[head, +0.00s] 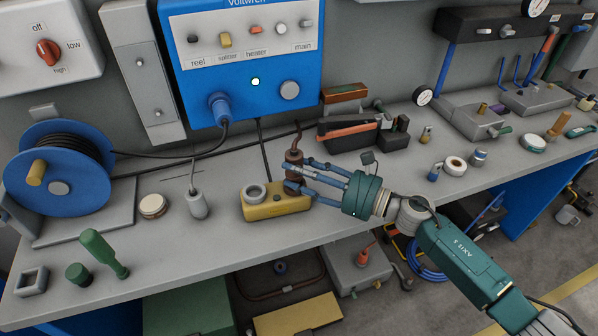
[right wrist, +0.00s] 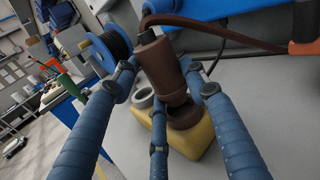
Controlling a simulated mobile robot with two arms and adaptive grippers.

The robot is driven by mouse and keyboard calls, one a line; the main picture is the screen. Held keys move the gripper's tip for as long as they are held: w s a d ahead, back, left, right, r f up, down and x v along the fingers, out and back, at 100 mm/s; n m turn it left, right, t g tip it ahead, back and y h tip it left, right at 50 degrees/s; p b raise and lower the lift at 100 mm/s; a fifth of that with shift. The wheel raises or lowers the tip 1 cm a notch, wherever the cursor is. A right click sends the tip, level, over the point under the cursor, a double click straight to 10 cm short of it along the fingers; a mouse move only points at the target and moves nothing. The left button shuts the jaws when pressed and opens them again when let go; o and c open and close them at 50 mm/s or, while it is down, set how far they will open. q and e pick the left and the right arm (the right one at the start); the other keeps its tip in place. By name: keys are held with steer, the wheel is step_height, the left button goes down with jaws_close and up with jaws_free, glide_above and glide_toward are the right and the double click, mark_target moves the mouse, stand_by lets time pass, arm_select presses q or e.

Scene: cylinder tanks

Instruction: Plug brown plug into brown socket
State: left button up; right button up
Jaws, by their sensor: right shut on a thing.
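The brown plug (right wrist: 160,66) is a dark cylinder with a brown cable leaving its top. My right gripper (head: 297,176) reaches in from the right with its blue fingers shut around the plug (head: 293,158). The plug is over the brown socket (right wrist: 186,115), a round collar on the yellow box (head: 275,209). In the right wrist view the plug's lower end is at the socket's mouth and looks slightly tilted to it; I cannot tell whether it touches or has entered. The fingers partly hide the socket in the head view. My left gripper is not in view.
A grey socket (head: 255,193) sits beside the brown one on the same box. A grey plug (head: 197,204) stands to the left. A blue cable reel (head: 62,185) is at far left. A black and orange tool (head: 348,130) lies behind my gripper.

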steer(key=shift+b, duration=0.75)
stand_by(1.8)
steer(key=shift+s+f+b, duration=0.1)
steer(key=shift+f+b, duration=0.8)
steer(key=shift+r, duration=0.25)
stand_by(0.4)
steer(key=shift+r, duration=0.1)
stand_by(0.7)
steer(key=shift+b, duration=0.65)
stand_by(0.5)
steer(key=shift+f+b, duration=0.3)
steer(key=shift+b, duration=0.05)
steer(key=shift+r, duration=0.2)
stand_by(0.6)
stand_by(0.8)
